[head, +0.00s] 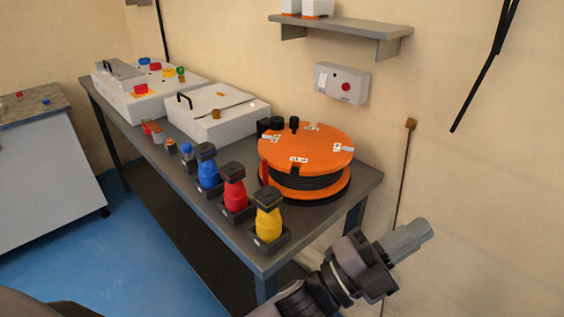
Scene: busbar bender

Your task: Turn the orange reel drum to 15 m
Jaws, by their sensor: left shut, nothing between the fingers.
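The orange reel drum (325,140) lies flat at the right end of the grey workbench (330,215). Its top disc carries several small white labels, too small to read, and a dark upright knob (294,123) near the back left of the disc. Dark cable is wound between the top and bottom discs. A thin red upright marker (265,172) stands at the drum's left front edge. My left gripper (420,231) is shut and empty, in front and to the right of the bench, clear of the drum. My right gripper is not in view.
Yellow (268,227), red (234,195) and blue (208,172) bottles stand along the bench's front edge, close to the drum. White machines (215,122) fill the bench's left. A wall box (342,84) and shelf (345,25) are above. A cord hangs right of the bench.

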